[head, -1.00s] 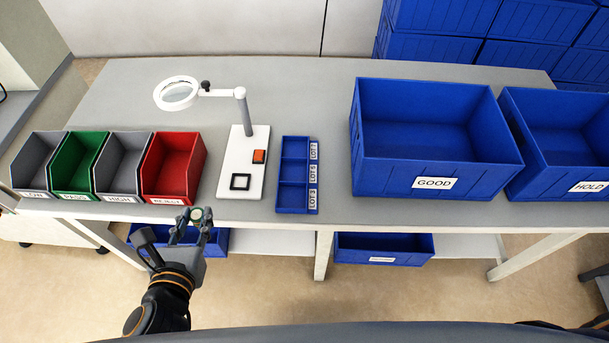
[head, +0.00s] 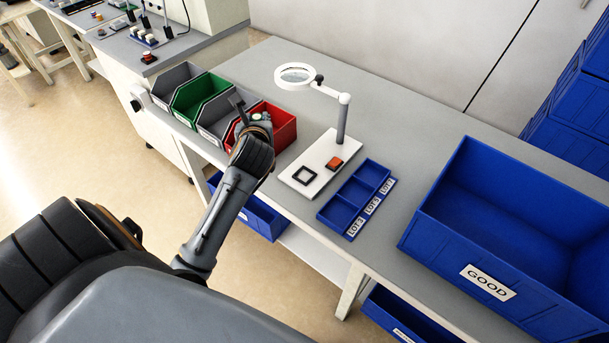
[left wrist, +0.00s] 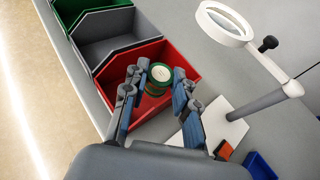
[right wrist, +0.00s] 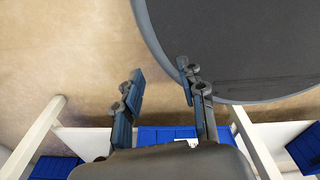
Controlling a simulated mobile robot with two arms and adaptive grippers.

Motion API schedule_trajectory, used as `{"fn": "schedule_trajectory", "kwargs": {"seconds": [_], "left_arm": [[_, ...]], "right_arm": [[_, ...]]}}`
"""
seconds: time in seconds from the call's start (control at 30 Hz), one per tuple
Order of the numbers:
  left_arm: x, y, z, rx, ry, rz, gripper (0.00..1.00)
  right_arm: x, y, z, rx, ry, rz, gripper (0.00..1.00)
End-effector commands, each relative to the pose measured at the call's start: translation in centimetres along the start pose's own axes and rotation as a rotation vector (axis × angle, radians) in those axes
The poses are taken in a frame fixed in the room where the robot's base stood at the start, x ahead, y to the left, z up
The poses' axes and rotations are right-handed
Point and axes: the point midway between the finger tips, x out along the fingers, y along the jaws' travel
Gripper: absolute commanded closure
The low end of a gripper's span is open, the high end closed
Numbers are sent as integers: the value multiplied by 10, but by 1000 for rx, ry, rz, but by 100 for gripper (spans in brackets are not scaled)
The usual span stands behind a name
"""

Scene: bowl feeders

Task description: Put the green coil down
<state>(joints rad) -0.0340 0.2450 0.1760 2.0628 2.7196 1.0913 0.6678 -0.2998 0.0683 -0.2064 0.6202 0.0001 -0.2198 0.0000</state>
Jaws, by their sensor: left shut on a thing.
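The green coil (left wrist: 160,76), a small round spool with a pale top, is between the fingertips of my left gripper (left wrist: 157,85) in the left wrist view. The gripper is shut on it and holds it over the red bin (left wrist: 183,64). In the head view my left gripper (head: 254,117) is in front of and over the red bin (head: 284,131), hiding part of it; the coil is hard to make out there. My right gripper (right wrist: 163,85) is open and empty in the right wrist view, over the floor, away from the bench top.
Grey bins and a green bin (head: 196,95) stand in a row left of the red bin. A magnifier stand (head: 312,165) and a blue lot tray (head: 350,190) are to the right. A large blue GOOD crate (head: 440,250) stands farther right.

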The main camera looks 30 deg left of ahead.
Motion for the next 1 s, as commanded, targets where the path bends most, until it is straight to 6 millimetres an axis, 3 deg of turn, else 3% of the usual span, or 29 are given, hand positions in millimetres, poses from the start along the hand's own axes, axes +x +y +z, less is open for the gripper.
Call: {"fn": "schedule_trajectory", "kwargs": {"seconds": [0.33, 0.5, 0.87, 1.0], "left_arm": [[-30, -70, -52, 2, 3, -6, 100], [-30, -90, -87, 4, 2, -3, 100], [-31, -111, -122, 5, 0, -4, 100], [-22, -109, -139, 6, -2, -2, 100]], "right_arm": [[-5, 13, 2, 2, -2, 16, 60], [-1, 15, 2, 3, -3, 19, 60], [1, 14, 3, 2, -3, 17, 60], [-1, 13, 2, 1, -3, 15, 60]]}}
